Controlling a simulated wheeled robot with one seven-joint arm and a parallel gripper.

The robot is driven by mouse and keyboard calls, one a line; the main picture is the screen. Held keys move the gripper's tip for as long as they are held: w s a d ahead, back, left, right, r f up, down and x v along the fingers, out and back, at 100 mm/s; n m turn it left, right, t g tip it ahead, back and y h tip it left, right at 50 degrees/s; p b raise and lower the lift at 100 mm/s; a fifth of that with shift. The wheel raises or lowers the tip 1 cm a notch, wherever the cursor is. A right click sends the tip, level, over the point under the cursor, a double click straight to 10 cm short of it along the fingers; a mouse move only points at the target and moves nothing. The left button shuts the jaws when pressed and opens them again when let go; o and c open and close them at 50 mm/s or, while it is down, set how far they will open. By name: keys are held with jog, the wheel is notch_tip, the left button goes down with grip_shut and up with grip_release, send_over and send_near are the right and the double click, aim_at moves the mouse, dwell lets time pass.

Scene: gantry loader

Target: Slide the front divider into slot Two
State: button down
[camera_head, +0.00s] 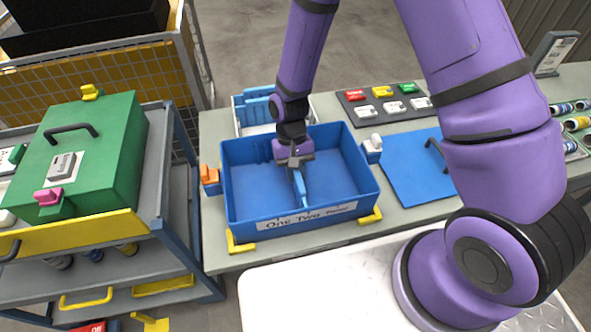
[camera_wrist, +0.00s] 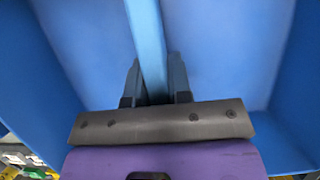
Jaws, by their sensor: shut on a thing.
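A blue crate (camera_head: 237,204) stands on the table, its front wall bearing a label (camera_head: 307,217) that reads "One Two" and a further word too small to read. My gripper (camera_head: 294,163) reaches down into the crate near its middle and is shut on a light blue divider (camera_head: 299,187). The divider runs from the jaws toward the label, near the word "Two". In the wrist view the divider (camera_wrist: 146,40) stands between the two dark fingers (camera_wrist: 154,85). Whether its edge sits in a slot cannot be told.
Yellow corner brackets (camera_head: 371,216) hold the crate's front corners. A blue panel (camera_head: 412,172) and a board of coloured switches (camera_head: 384,100) lie to the right. A cart with a green box (camera_head: 85,145) stands at left. A small blue-and-white bin (camera_head: 251,112) is behind the crate.

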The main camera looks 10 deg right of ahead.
grip_release()
dwell(0.7)
jog(key=shift+r, duration=3.45)
